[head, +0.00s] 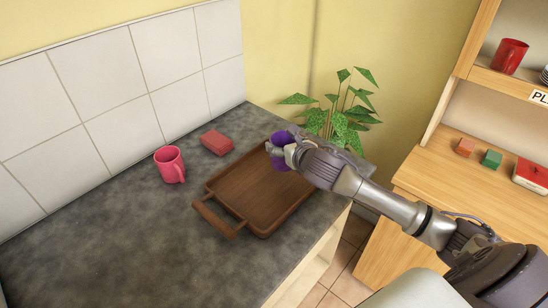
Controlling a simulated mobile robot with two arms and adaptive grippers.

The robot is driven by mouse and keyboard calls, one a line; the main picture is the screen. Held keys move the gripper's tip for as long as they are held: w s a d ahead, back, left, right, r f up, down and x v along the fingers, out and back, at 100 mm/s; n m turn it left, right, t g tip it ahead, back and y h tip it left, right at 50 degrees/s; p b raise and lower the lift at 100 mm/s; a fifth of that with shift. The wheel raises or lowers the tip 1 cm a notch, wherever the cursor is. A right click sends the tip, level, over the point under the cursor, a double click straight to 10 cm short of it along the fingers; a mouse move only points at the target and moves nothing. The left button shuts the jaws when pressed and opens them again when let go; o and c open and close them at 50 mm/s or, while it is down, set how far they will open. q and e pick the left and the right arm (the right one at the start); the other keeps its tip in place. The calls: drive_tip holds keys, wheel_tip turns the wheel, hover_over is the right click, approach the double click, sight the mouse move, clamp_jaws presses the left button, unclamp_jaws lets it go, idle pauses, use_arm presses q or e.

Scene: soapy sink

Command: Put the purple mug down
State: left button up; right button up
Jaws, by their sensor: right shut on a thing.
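The purple mug (281,138) is in my right gripper (285,151) in the head view. The gripper is shut on it and covers its middle, so only purple parts above and below the fingers show. The mug is over the far part of the brown wooden tray (236,188); I cannot tell whether it touches the tray. My left gripper is not in view.
A pink mug (168,165) and a red block (217,142) stand on the dark counter (130,240) left of the tray. A leafy plant (340,122) is behind my right gripper. A wooden shelf unit (440,185) stands at right. The counter's front left is clear.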

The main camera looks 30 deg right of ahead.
sight(274, 160)
drive_tip(key=a, duration=0.1)
drive_tip(key=w+a+f, duration=0.1)
drive_tip(key=shift+w+a+f, duration=0.2)
drive_tip(key=shift+a+f, duration=0.1)
drive_tip(key=shift+f+p, duration=0.4)
drive_tip(key=shift+f, duration=1.6)
drive_tip(key=shift+f, duration=0.1)
drive_tip(key=o, duration=1.3)
drive_tip(key=shift+s, duration=0.1)
drive_tip(key=shift+o, duration=0.2)
drive_tip(key=b+v, duration=0.1)
drive_tip(key=v, duration=1.1)
drive_tip(key=shift+s, duration=0.1)
